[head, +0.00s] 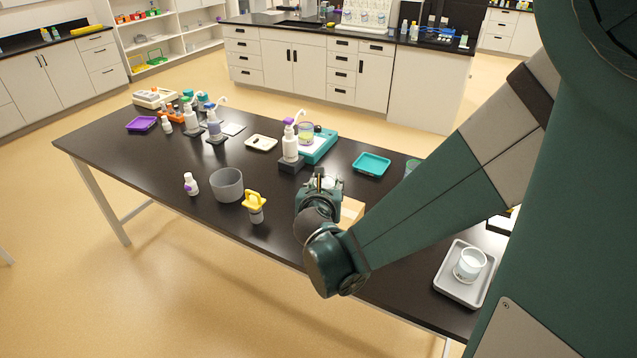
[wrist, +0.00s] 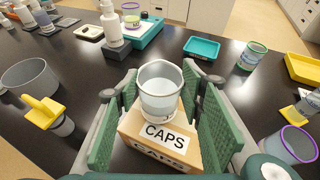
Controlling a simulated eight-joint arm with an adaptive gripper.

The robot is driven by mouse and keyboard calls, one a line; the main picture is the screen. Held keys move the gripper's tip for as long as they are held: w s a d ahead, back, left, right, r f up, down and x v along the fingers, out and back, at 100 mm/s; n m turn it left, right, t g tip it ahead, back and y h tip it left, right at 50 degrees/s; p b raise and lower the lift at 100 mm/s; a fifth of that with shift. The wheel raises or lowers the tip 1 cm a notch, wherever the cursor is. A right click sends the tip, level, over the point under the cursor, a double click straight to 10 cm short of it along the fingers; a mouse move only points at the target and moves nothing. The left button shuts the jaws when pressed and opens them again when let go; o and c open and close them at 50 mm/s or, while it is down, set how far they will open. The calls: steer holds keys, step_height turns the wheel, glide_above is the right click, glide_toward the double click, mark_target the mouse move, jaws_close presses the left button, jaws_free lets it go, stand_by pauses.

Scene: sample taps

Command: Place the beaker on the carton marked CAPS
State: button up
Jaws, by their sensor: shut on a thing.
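The clear beaker (wrist: 160,88) stands upright between the two green fingers of my gripper (wrist: 160,95), which is shut on it. The tan carton marked CAPS (wrist: 158,149) is directly below the beaker in the wrist view, its label facing me. The beaker's base overlaps the carton's top; I cannot tell whether they touch. In the head view my gripper (head: 320,184) is over the table, and part of the carton (head: 352,211) shows to its right. My gripper and arm hide most of the carton there, and the beaker is not clear.
A grey bowl (head: 227,186) and a yellow-topped jar (head: 255,212) stand to the left. A teal tray (head: 371,164) and a pump bottle (head: 290,146) are behind.

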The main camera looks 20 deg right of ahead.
steer(key=shift+f, duration=0.35)
steer(key=shift+f, duration=0.15)
steer(key=o, duration=1.2)
steer(key=shift+r, duration=0.2)
steer(key=shift+p+v, duration=1.1)
steer(key=shift+v, duration=4.9)
